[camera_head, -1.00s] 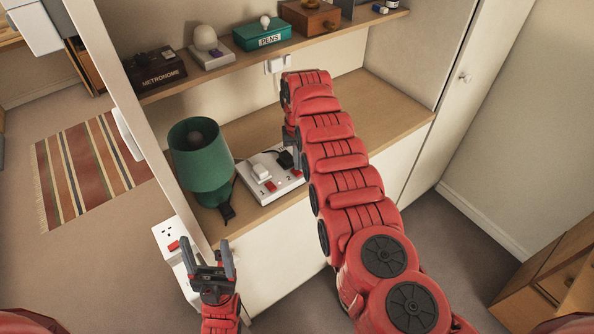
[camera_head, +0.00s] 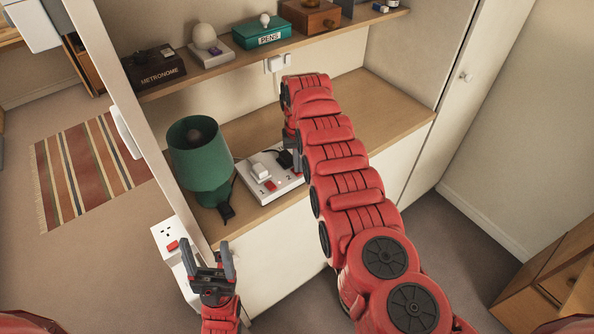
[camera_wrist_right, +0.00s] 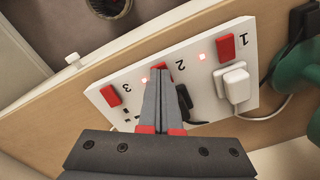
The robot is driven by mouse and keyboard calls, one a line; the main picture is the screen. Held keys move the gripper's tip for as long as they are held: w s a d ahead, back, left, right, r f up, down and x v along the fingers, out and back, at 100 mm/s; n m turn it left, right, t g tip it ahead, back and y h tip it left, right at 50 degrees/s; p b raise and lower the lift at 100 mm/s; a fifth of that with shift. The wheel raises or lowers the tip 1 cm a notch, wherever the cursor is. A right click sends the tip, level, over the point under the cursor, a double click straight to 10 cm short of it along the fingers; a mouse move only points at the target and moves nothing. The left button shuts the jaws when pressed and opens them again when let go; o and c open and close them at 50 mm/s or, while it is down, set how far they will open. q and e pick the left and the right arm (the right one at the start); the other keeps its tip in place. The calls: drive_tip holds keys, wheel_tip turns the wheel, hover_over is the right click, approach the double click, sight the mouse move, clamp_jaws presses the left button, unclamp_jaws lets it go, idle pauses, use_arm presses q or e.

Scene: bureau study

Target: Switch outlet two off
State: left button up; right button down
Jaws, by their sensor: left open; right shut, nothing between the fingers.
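The white outlet strip (camera_head: 268,186) lies on the wooden ledge. In the right wrist view, its face (camera_wrist_right: 207,95) shows the numbers 3, 2 and 1, each with a red switch. The switch of outlet two (camera_wrist_right: 158,66) is mostly hidden by my fingertips; a small lit light (camera_wrist_right: 143,80) shows beside it. A light also glows beside the switch of outlet one (camera_wrist_right: 225,47). My right gripper (camera_wrist_right: 166,74) is shut and empty, its tips at the switch of outlet two; I cannot tell if they touch. My left gripper (camera_head: 215,247) is open and empty, away from the strip.
A white plug (camera_wrist_right: 235,84) sits in outlet one. A green lamp (camera_head: 199,160) stands left of the strip. A white socket unit (camera_head: 166,236) is near my left gripper. The ledge's right part is clear.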

drive_tip(key=shift+f+b, duration=0.35)
drive_tip(key=shift+f, duration=0.15)
drive_tip(key=shift+s+r, duration=0.1)
drive_tip(key=shift+r+p, duration=0.5)
drive_tip(key=shift+p, duration=0.1)
drive_tip(key=shift+r+p, duration=0.5)
drive_tip(key=shift+r, duration=0.3)
wheel_tip(320, 180, up, 2)
drive_tip(key=shift+r+p, duration=0.1)
drive_tip(key=shift+p, duration=0.4)
drive_tip(key=shift+r, duration=1.05)
